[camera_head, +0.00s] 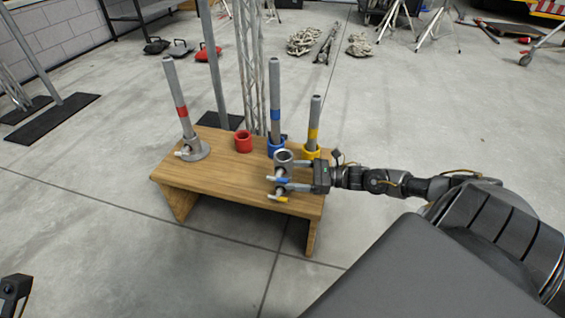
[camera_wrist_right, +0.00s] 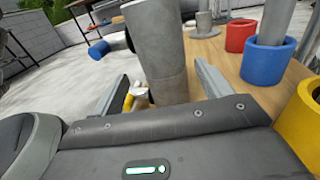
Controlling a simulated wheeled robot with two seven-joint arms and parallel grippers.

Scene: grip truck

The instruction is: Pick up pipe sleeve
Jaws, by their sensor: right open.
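A grey pipe sleeve (camera_head: 283,157) with side knobs, one blue and one yellow, stands upright at the bench's front right. In the right wrist view the sleeve (camera_wrist_right: 158,45) rises between the fingers. My right gripper (camera_head: 278,177) comes in from the right; it is open, with a finger on either side of the sleeve. In the right wrist view the gripper (camera_wrist_right: 165,95) shows gaps beside the sleeve. A dark part at the lower left edge of the head view may belong to my left arm; its fingers do not show.
The wooden bench (camera_head: 225,182) also bears a red ring (camera_head: 243,142), a blue-banded pipe (camera_head: 275,95) in a blue ring, a yellow-banded pipe (camera_head: 314,120) in a yellow ring close to my gripper, and a red-banded pipe (camera_head: 176,95) in a grey base. Its front middle is clear.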

